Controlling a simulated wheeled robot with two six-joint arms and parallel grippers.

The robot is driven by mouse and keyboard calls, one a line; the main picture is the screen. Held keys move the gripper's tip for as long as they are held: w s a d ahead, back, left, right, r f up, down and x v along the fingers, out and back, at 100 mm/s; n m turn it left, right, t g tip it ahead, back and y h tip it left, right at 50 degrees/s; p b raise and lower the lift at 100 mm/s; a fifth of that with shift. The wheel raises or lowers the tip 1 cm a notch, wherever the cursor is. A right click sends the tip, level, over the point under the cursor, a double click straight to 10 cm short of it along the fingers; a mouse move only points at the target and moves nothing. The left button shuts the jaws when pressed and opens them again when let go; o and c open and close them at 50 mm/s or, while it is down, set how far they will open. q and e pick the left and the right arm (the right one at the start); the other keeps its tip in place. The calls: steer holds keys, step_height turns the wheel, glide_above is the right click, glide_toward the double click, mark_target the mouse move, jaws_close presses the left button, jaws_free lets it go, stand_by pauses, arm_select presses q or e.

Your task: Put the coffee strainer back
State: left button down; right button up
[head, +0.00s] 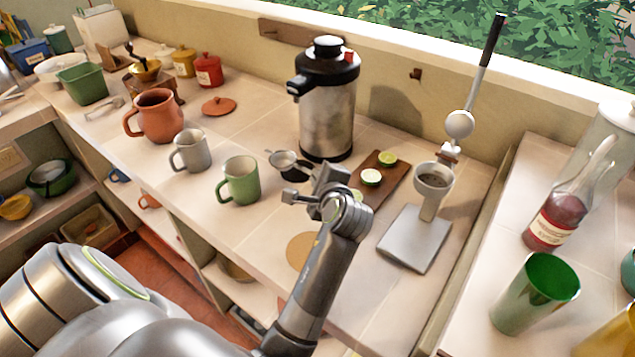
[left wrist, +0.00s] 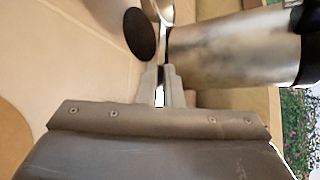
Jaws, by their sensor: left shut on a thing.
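The coffee strainer is a small metal cup with a handle (head: 284,160). It is in the middle of the head view, just left of the steel urn's foot. My left gripper (head: 311,184) is shut on its handle, close above the counter. In the left wrist view, the strainer (left wrist: 160,10) shows at the top edge, its handle running down between the fingertips (left wrist: 161,84). Its bowl is partly cut off there. A dark oval lies beside it; I cannot tell whether it is a shadow. My right gripper is not in view.
A steel urn (head: 327,115) stands behind the gripper. A green mug (head: 239,182) and grey mug (head: 189,152) stand left. A board with limes (head: 384,182) and a lever press (head: 412,240) are right. A small brown wall peg (head: 415,74) is right of the urn.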

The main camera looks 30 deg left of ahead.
arm_select(q)
steer(key=shift+f, duration=0.7)
steer(key=shift+f, duration=0.4)
steer(key=c, duration=1.6)
jaws_free()
